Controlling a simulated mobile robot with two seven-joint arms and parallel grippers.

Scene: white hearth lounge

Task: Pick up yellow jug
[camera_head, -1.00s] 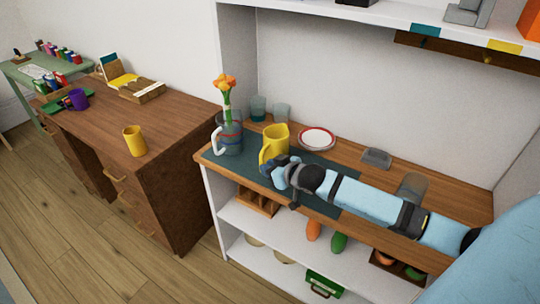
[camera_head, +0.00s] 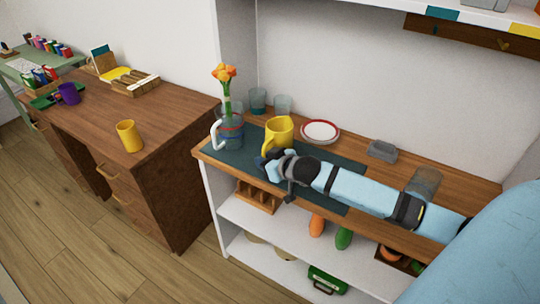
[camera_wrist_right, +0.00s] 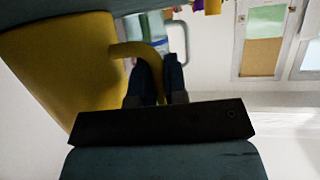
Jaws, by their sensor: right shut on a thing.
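The yellow jug (camera_head: 280,131) stands upright on or just above the dark mat on the wooden shelf top; I cannot tell if its base touches. Its handle faces my right gripper (camera_head: 268,170), which is shut on it. In the right wrist view the jug (camera_wrist_right: 62,62) fills the left side, and its curved handle passes between the dark fingers of the gripper (camera_wrist_right: 157,75). The gripper hides the lower part of the jug in the head view. My left gripper is not in view.
A glass pitcher with orange flowers (camera_head: 230,138) stands close on the left of the jug. Glass tumblers (camera_head: 257,101), a red-rimmed plate (camera_head: 320,130) and a grey dish (camera_head: 382,151) lie behind. A brown desk (camera_head: 150,101) with a yellow mug (camera_head: 129,137) stands left.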

